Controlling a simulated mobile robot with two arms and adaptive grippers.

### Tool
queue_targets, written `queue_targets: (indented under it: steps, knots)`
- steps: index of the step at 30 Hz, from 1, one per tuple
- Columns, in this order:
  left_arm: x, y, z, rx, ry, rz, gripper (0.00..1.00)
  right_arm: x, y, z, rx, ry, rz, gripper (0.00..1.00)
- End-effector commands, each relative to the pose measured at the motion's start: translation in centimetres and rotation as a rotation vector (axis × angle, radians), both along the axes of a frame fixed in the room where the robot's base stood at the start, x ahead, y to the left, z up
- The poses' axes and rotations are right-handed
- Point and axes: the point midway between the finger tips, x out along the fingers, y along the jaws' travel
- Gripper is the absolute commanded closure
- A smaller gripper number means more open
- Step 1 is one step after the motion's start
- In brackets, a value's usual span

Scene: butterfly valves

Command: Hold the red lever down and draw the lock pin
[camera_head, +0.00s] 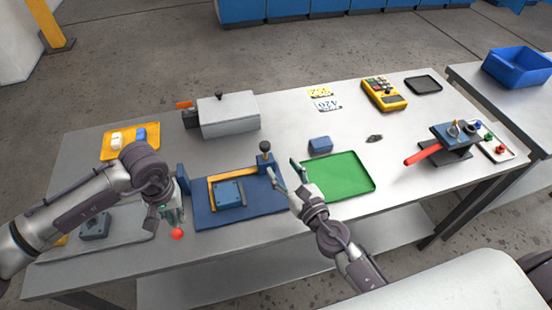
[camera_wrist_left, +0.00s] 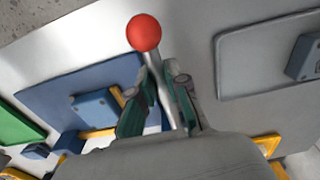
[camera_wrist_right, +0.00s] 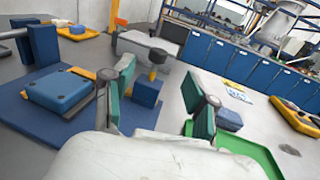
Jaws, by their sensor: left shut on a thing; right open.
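My left gripper (camera_head: 174,212) is shut on the lever's grey rod (camera_wrist_left: 154,70), with the red ball just beyond the fingertips in the left wrist view. The lock pin's black knob (camera_head: 265,146) stands upright on a blue block (camera_wrist_right: 147,92) at the fixture's back right corner. My right gripper (camera_head: 284,170) is open and empty, in front of and to the right of that block; the knob (camera_wrist_right: 157,57) shows between its fingers.
A blue plate (camera_head: 228,192) sits by an orange bracket (camera_head: 213,178) on the fixture. A green tray (camera_head: 345,175) lies close to the right gripper. A small blue block (camera_head: 320,144) is behind the tray. A grey box (camera_head: 228,115) stands at the back. A red-handled valve (camera_head: 425,154) is far right.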

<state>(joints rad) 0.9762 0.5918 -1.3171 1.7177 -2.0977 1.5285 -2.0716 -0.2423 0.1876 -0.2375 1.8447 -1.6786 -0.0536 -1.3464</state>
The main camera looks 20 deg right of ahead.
Motion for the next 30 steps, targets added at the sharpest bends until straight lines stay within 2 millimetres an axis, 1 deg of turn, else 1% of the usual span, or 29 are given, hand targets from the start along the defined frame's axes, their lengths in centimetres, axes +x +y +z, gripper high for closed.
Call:
queue_targets:
  steps: [3, 6, 17, 30]
  knots:
    - [-0.1, 0.0, -0.1, -0.001, 0.002, -0.001, 1.00, -0.9, -0.1, -0.1, -0.002, 0.002, 0.003, 0.43]
    - [-0.1, 0.0, -0.1, -0.001, 0.002, 0.000, 1.00, -1.2, -0.2, -0.1, 0.001, 0.002, 0.003, 0.43]
    - [0.0, 0.0, 0.0, -0.001, 0.003, 0.000, 1.00, -1.3, -0.2, -0.1, 0.004, 0.002, 0.001, 0.43]
    - [0.5, 0.0, 2.2, 0.000, 0.088, 0.001, 1.00, -1.3, -0.2, 0.8, 0.003, 0.002, 0.001, 0.43]
